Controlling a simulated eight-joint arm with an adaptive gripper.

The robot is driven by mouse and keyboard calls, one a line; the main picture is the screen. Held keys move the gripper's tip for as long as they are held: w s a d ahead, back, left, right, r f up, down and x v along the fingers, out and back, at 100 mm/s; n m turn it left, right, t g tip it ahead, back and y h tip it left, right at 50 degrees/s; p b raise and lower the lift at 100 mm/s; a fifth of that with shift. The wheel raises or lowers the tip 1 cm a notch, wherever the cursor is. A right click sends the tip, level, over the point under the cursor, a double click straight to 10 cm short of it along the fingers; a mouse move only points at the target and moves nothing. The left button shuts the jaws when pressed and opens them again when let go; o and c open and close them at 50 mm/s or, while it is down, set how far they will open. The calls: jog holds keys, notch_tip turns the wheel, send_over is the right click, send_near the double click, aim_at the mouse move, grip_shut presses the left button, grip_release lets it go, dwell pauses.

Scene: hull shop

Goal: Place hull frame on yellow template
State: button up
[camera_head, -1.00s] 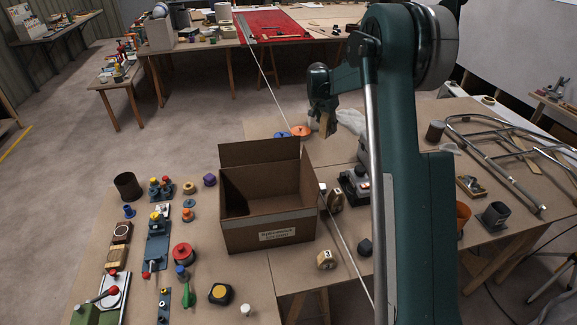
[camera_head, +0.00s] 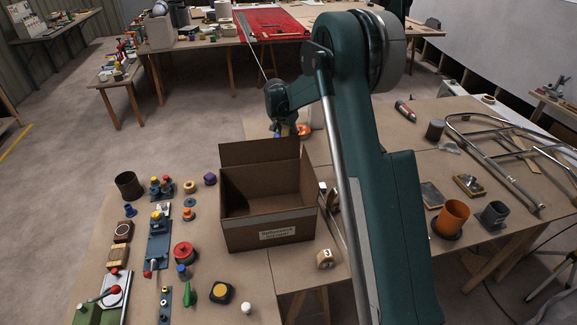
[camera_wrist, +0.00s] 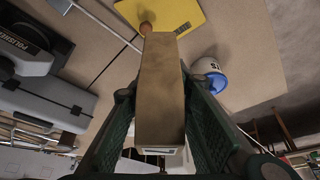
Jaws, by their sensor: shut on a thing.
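A long tan wooden piece, which looks like the hull frame (camera_wrist: 160,95), is clamped between the two green fingers of my gripper (camera_wrist: 157,88) in the wrist view. Its far end points toward the yellow template (camera_wrist: 180,12), a flat yellow sheet on the tan table top at the top of the picture. The held piece overlaps the template in this view; whether they touch I cannot tell. In the head view my gripper (camera_head: 279,112) is behind the open cardboard box, and the held piece and the template cannot be made out there.
A white tub (camera_wrist: 208,75) with a blue rim stands right of the held piece. A grey polisher case (camera_wrist: 45,90) lies to the left. In the head view the open cardboard box (camera_head: 270,213) stands in front of my gripper. Small parts crowd the left table.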

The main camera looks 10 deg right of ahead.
jog(key=shift+f, duration=0.1)
dwell(0.3)
notch_tip(320, 180, down, 6)
dwell(0.5)
jog(key=shift+f+b, duration=0.2)
jog(key=shift+b, duration=0.1)
jog(key=shift+f, duration=1.75)
jog(key=shift+f+b, duration=0.45)
jog(key=o, duration=1)
jog(key=shift+c, duration=0.2)
jog(key=shift+r, duration=0.2)
jog(key=shift+r+p, duration=0.4)
jog(key=shift+v, duration=3.6)
